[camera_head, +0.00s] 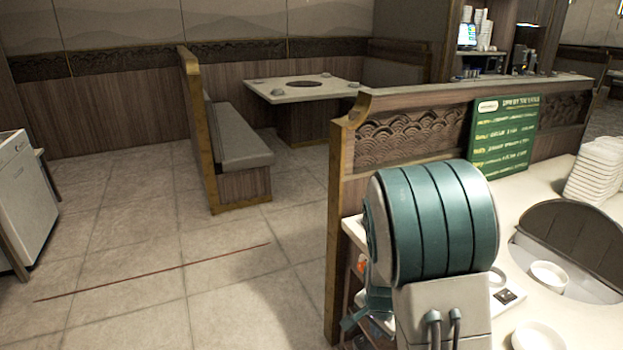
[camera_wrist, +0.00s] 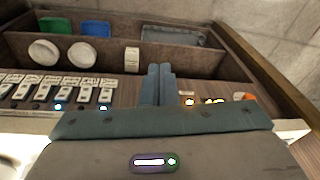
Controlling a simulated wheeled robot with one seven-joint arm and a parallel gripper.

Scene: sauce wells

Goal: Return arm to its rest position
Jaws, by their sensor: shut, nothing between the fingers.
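My gripper (camera_wrist: 158,78) is in the wrist view with its two fingers pressed together and nothing between them. The fingertips lie in front of a wooden shelf unit (camera_wrist: 90,52). A row of switches or levers (camera_wrist: 60,90) is to the left of the fingers, with small lit lamps around it. I cannot tell whether the fingers touch the unit. In the head view my teal arm stands large at the right, over the counter (camera_head: 515,210), and I cannot make out the gripper clearly there.
A wood partition (camera_head: 345,200) runs beside my arm, with a green menu board (camera_head: 503,135) on it. The counter holds a stack of white containers (camera_head: 597,168), a white bowl (camera_head: 548,276) and a dark round lid (camera_head: 570,232). A bench (camera_head: 240,148) and table (camera_head: 300,88) stand beyond open tiled floor.

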